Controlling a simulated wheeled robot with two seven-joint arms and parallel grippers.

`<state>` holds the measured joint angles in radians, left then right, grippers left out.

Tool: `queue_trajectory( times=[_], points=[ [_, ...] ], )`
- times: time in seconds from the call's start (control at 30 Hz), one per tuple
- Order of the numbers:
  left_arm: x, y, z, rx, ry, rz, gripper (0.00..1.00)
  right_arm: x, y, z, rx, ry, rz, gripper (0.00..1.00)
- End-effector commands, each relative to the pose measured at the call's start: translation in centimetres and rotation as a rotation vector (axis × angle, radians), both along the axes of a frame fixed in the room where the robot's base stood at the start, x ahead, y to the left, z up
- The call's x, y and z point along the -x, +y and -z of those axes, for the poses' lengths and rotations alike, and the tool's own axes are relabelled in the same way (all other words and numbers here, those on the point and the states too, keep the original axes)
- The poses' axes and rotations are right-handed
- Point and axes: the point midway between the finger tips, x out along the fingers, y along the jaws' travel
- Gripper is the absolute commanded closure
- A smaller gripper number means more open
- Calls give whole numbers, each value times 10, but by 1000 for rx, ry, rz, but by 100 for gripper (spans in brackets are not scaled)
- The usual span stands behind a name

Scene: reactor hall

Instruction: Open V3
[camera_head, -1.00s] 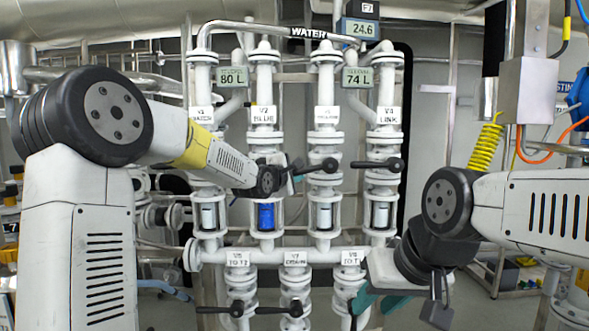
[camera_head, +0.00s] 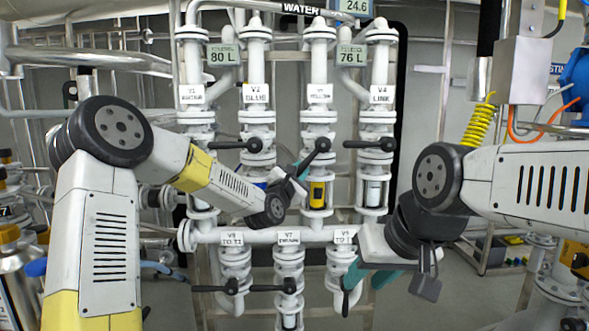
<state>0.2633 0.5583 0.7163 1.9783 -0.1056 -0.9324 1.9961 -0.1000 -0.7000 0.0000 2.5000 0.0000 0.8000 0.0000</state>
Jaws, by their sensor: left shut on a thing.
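Valve V3 sits under its white label (camera_head: 319,92) on the third pipe from the left. Its black lever (camera_head: 319,148) slants down to the left. My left gripper (camera_head: 301,168) is shut on the lower end of this lever, its teal fingertips partly hidden by its own wrist. The sight glass (camera_head: 317,193) below V3 shows yellow. My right gripper (camera_head: 371,275) is apart from V3, low beside the V8 pipe, with its teal fingers spread and nothing visible between them.
V2's lever (camera_head: 243,145) and V4's lever (camera_head: 369,144) lie level, pointing left. V2's blue sight glass is mostly hidden by my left arm. V8's lever (camera_head: 346,298) hangs down near my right gripper. Displays read 80 L (camera_head: 222,54) and 76 L (camera_head: 351,55).

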Motion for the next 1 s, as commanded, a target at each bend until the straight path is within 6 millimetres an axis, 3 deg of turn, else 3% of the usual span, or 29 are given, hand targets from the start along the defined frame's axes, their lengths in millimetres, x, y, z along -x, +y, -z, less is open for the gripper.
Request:
queue_trajectory(
  times=[0.43,0.47,0.57,0.87,1.0],
  points=[
    [1,-2,5,7,8,3,100,0,0,0,0,0,0,64],
    [1,-2,5,6,8,3,77,0,0,0,0,0,0,64],
    [0,-2,4,7,6,2,58,0,0,0,0,0,0,64],
    [1,-1,2,8,1,1,58,0,0,0,0,0,0,64],
    [10,3,3,7,1,1,58,0,0,0,0,0,0,64]
  ],
)
